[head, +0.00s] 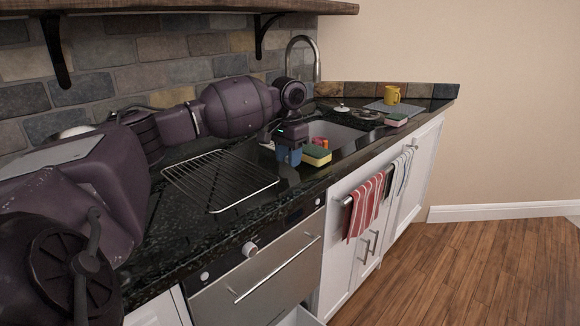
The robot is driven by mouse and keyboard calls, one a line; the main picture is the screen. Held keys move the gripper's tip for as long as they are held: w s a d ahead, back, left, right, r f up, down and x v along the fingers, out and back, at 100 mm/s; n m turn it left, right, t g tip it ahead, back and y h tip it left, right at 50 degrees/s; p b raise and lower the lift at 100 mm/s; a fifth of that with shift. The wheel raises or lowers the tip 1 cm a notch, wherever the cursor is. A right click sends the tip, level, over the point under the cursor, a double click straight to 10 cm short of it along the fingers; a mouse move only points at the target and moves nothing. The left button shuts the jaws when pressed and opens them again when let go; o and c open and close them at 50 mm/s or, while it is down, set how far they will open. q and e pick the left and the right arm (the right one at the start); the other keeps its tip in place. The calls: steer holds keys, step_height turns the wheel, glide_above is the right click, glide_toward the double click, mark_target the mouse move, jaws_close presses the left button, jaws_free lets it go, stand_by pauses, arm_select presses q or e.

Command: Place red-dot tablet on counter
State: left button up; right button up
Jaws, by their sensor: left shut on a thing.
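My left gripper (290,140) reaches over the black speckled counter (262,214), beside the sink. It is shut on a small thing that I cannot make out. A blue block-like object (289,156) shows directly below the gripper; I cannot tell whether the jaws touch it. I cannot pick out the red-dot tablet for certain. A small red item (320,142) shows just behind a yellow-and-green sponge (317,155), to the right of the gripper. My right gripper is not in view.
A wire rack (220,180) lies on the counter in front of my left arm. The sink (336,133) and curved faucet (316,60) are beyond. A striped towel (365,207) hangs below the counter edge.

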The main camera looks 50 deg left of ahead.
arm_select(q)
step_height(320, 180, down, 3)
steer(key=shift+r, duration=0.15)
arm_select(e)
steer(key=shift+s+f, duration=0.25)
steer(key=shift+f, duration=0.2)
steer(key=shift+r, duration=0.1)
arm_select(q)
steer(key=o, duration=0.9)
step_height(320, 180, up, 12)
steer(key=shift+p, duration=1.05)
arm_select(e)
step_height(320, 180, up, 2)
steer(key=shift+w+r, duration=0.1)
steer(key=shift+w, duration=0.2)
